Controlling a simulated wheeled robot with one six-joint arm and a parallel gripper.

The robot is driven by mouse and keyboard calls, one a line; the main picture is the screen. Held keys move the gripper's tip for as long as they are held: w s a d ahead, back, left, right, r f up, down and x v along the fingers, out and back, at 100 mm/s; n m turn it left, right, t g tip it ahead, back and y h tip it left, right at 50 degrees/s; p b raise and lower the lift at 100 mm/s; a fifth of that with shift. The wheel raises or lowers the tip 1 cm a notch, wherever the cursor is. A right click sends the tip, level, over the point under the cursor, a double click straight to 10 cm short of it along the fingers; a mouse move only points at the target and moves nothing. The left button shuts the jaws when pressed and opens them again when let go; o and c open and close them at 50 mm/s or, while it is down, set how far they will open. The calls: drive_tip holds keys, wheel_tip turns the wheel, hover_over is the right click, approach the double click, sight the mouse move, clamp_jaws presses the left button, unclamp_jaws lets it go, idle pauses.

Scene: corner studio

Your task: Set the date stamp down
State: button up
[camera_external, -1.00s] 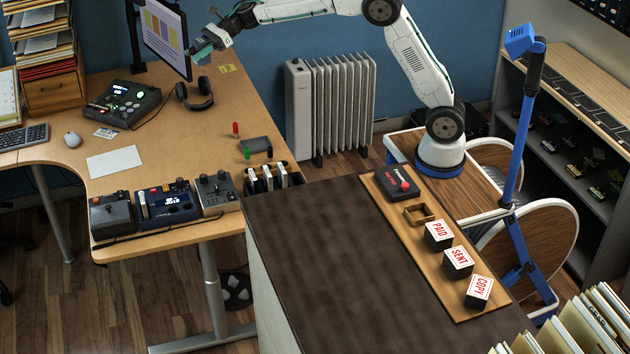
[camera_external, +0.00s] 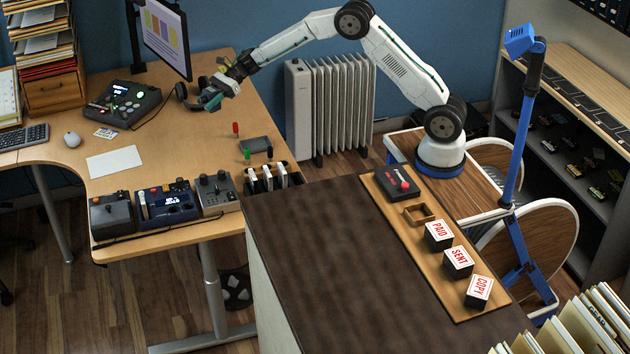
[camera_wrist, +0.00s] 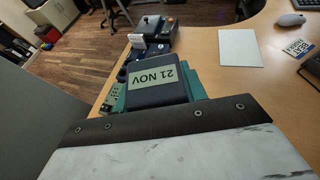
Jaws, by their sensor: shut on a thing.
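The date stamp (camera_wrist: 157,85) is a dark block with a pale label reading "21 NOV", seen in the middle of the wrist view. My gripper (camera_external: 208,102) is shut on it, with teal finger parts showing on both sides of the block in the wrist view. In the external view the gripper is low over the wooden desk (camera_external: 190,130), in front of the headphones (camera_external: 181,92), and the stamp is a small dark shape at its tip. I cannot tell whether the stamp's underside touches the desk.
A white sheet (camera_external: 114,162) lies on the desk's left part. A grey pad (camera_external: 256,144) and small red (camera_external: 235,129) and green pegs stand to the right. Control boxes (camera_external: 168,201) line the front edge. The dark counter (camera_external: 320,260) carries a wooden strip with PAID, SENT and COPY stamps.

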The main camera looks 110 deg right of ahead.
wheel_tip(320, 180, down, 23)
drive_tip(key=shift+r, duration=0.1)
idle(0.3)
drive_tip(key=shift+f, duration=0.2)
drive_tip(key=o, duration=1.1)
drive_tip(key=shift+c, duration=0.2)
drive_tip(key=shift+r, duration=0.15)
